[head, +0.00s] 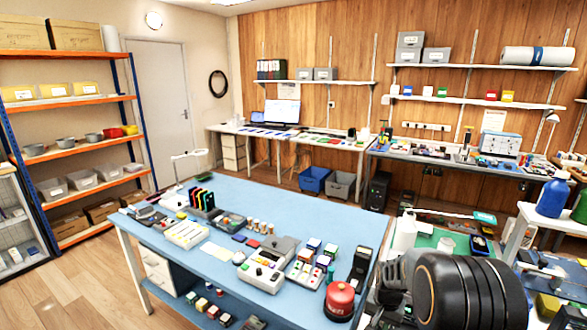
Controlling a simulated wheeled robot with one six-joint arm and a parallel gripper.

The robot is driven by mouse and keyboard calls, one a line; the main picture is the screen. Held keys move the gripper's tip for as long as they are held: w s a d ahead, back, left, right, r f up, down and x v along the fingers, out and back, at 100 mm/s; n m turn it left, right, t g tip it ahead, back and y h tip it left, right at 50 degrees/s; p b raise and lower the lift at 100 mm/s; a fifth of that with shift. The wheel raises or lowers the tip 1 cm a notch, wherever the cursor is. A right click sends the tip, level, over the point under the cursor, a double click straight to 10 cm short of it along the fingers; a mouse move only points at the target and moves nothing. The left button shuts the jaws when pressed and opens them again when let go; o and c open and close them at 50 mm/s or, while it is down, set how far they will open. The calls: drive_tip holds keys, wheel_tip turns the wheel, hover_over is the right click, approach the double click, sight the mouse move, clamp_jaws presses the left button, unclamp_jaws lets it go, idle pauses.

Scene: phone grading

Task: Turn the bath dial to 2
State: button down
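No bath dial can be made out for sure in the head view. A grey device (264,272) with a sloped front and small coloured buttons stands near the front right of the blue table (210,220). I cannot tell whether it is the bath, and any dial markings are too small to read. My arm fills the lower right as a large black ribbed part (468,290). It hides part of the benches there. My gripper's fingertips do not show.
A red round canister (339,300) and a black box (361,264) stand at the table's right end, near my arm. Small coloured blocks (306,268) stand beside the grey device. A green mat (428,238) lies on the right bench. Wooden floor (75,285) is clear at left.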

drive_tip(key=shift+s+a+f, duration=0.3)
drive_tip(key=shift+s+f, duration=0.1)
drive_tip(key=shift+f, duration=0.2)
drive_tip(key=shift+a+r+g+p, duration=0.1)
drive_tip(key=shift+r+g+p, duration=0.2)
drive_tip(key=shift+r+p, duration=0.15)
drive_tip(key=shift+w+r+p, duration=0.15)
drive_tip(key=shift+r+p, duration=0.75)
drive_tip(key=shift+r, duration=0.45)
drive_tip(key=shift+w+r+p, duration=0.1)
drive_tip(key=shift+r+p, duration=0.8)
drive_tip(key=shift+r, duration=0.45)
